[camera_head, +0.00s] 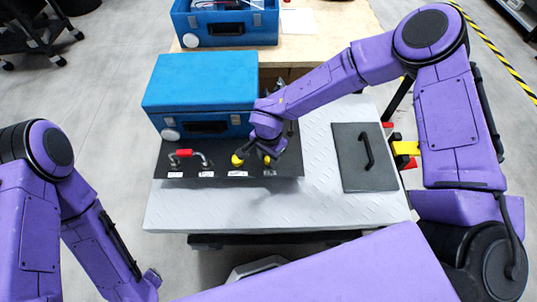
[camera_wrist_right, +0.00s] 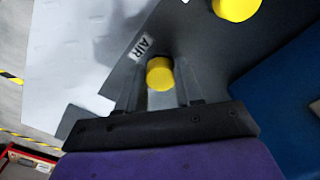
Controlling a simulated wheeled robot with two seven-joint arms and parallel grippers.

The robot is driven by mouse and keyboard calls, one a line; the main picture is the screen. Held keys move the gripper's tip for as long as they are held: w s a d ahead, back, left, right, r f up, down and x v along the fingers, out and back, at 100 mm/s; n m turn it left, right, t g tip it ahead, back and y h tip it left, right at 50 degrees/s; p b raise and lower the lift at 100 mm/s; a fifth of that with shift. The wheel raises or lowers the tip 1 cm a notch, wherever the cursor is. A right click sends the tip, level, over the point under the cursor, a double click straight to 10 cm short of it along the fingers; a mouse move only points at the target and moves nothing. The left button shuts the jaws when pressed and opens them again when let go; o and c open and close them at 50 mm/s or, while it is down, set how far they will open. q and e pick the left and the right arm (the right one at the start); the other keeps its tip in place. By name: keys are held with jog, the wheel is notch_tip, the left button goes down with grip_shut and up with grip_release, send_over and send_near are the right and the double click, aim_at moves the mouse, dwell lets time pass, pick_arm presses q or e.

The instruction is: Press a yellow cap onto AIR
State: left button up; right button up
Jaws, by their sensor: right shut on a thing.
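In the right wrist view a yellow cap (camera_wrist_right: 160,73) sits between the two fingers of my right gripper (camera_wrist_right: 158,92), which is shut on it. The white AIR label (camera_wrist_right: 142,46) lies on the dark panel just beyond the cap. Whether the cap touches the AIR port is hidden. In the head view my right gripper (camera_head: 267,156) is low over the right part of the dark panel (camera_head: 222,183). A second yellow cap (camera_head: 237,160) stands left of it, and shows at the top of the wrist view (camera_wrist_right: 235,8).
A blue case (camera_head: 205,82) stands directly behind the panel. Metal elbow fittings with a red piece (camera_head: 184,153) are at the panel's left. A dark plate with a handle (camera_head: 363,157) lies on the right. The white table (camera_head: 290,208) is clear in front.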

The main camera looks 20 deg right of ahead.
jog(key=o, duration=1.1)
jog(key=shift+c, duration=0.2)
notch_tip(320, 180, up, 10)
jog(key=shift+r, duration=0.2)
jog(key=shift+d, duration=0.1)
